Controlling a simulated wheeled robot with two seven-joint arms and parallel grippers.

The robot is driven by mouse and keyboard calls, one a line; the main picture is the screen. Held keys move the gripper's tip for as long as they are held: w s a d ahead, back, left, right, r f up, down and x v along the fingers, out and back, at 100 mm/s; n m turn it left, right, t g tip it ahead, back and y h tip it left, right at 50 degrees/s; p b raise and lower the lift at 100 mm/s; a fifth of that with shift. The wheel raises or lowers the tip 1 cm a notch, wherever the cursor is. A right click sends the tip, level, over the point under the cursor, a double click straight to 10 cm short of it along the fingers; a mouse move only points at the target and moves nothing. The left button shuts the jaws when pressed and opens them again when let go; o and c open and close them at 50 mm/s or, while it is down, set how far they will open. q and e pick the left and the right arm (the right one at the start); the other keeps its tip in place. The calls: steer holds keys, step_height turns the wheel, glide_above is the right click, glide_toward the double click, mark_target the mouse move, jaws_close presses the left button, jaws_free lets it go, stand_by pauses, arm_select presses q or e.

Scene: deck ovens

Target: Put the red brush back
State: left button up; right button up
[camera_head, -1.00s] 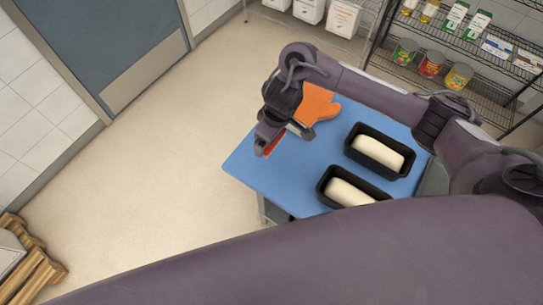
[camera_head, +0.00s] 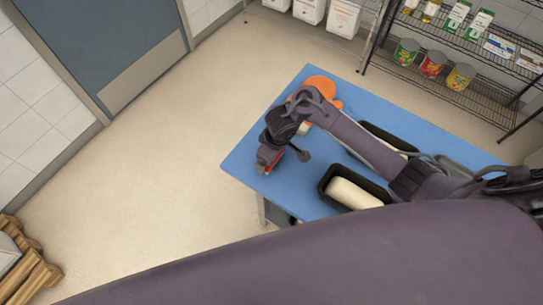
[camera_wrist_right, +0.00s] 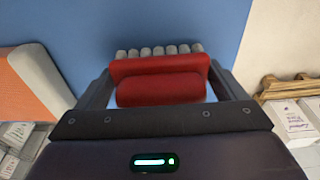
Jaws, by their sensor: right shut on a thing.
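The red brush (camera_head: 268,154) is in my right gripper (camera_head: 272,158), over the left corner of the blue table (camera_head: 246,170). In the right wrist view the brush (camera_wrist_right: 160,88) sits between the two fingers of the gripper (camera_wrist_right: 161,75), with its row of grey bristle tufts pointing away from the wrist toward the blue surface. I cannot tell whether the bristles touch the table. My left gripper is not in view.
Two black loaf pans, one nearer (camera_head: 325,183) and one farther (camera_head: 371,126), hold pale dough; my right arm partly covers the farther one. A wire shelf (camera_head: 470,95) stands behind. Open floor lies left.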

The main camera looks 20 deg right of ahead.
mark_target(277, 159)
steer(key=shift+f, duration=0.4)
steer(key=shift+f, duration=0.1)
steer(key=o, duration=0.6)
steer(key=r+p, duration=0.1)
steer(key=r, duration=0.1)
steer(key=r+p, duration=0.1)
steer(key=r, duration=0.2)
steer(key=r+p, duration=0.1)
steer(key=r, duration=0.2)
steer(key=shift+s+d+r+p, duration=0.15)
steer(key=shift+s+d+p, duration=0.15)
steer(key=shift+s+d, duration=0.05)
steer(key=shift+d+r, duration=0.1)
steer(key=shift+r, duration=0.25)
steer(key=shift+s+r, duration=0.1)
steer(key=shift+r, duration=0.35)
steer(key=shift+s+d+r, duration=0.1)
steer(key=shift+s+r, duration=0.05)
steer(key=shift+r, duration=0.4)
steer(key=shift+s+r, duration=0.1)
steer(key=shift+r, duration=0.45)
